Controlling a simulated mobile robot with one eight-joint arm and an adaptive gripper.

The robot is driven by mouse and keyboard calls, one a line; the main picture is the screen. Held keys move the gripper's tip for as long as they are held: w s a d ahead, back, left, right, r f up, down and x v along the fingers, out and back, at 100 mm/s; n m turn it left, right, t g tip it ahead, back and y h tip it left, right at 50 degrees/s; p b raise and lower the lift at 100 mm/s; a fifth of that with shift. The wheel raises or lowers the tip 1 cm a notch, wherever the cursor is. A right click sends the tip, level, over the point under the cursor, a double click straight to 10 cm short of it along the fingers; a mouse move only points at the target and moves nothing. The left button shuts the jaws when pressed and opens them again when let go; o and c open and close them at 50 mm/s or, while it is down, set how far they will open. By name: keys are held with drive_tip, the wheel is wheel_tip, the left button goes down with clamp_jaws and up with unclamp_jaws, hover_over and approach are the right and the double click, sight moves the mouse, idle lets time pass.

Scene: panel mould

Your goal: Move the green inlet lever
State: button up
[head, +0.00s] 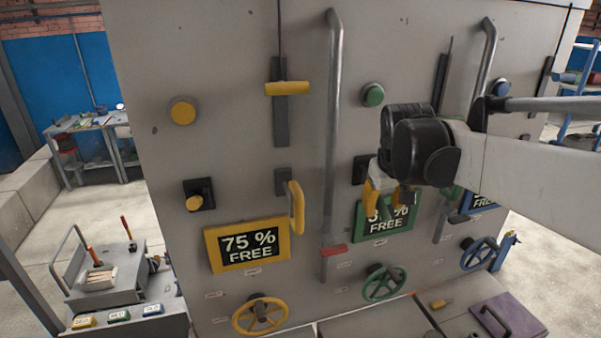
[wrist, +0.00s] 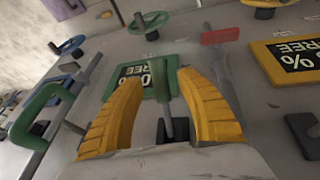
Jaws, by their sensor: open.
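In the wrist view a green lever (wrist: 164,92) sticks out from a dark mount (wrist: 178,130) on the panel, with its end over the green display. My gripper (head: 388,198) is open in front of the green column in the head view. In the wrist view its yellow fingers (wrist: 160,78) stand on either side of the green lever, apart from each other. I cannot tell whether either finger touches it. In the head view my gripper and wrist hide the lever; part of its dark mount (head: 360,170) shows beside them.
The green display (head: 372,222) sits just below my gripper, with a green handwheel (head: 385,283) under it. A grey pipe (head: 333,120) with a red handle (head: 333,250) runs to the left. A green U-shaped handle (wrist: 35,105) is on the other side. Yellow controls fill the panel's left.

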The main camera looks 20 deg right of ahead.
sight(385, 210)
drive_tip(key=shift+x, duration=0.95)
drive_tip(key=shift+s, duration=0.1)
clamp_jaws()
drive_tip(key=shift+r, duration=0.1)
drive_tip(key=shift+s+r+g+p, duration=0.3)
drive_tip(key=shift+r+g, duration=0.4)
drive_tip(key=shift+g, duration=0.2)
drive_tip(key=shift+s+r+g+p, duration=0.15)
drive_tip(key=shift+r+g+p, duration=0.1)
drive_tip(key=shift+r+g, duration=0.55)
drive_tip(key=shift+s+r+n+g, duration=0.15)
drive_tip(key=shift+r+n+g, duration=0.25)
drive_tip(key=shift+r+g, duration=1.4)
drive_tip(key=shift+f+g, duration=0.2)
drive_tip(key=shift+g, duration=0.1)
unclamp_jaws()
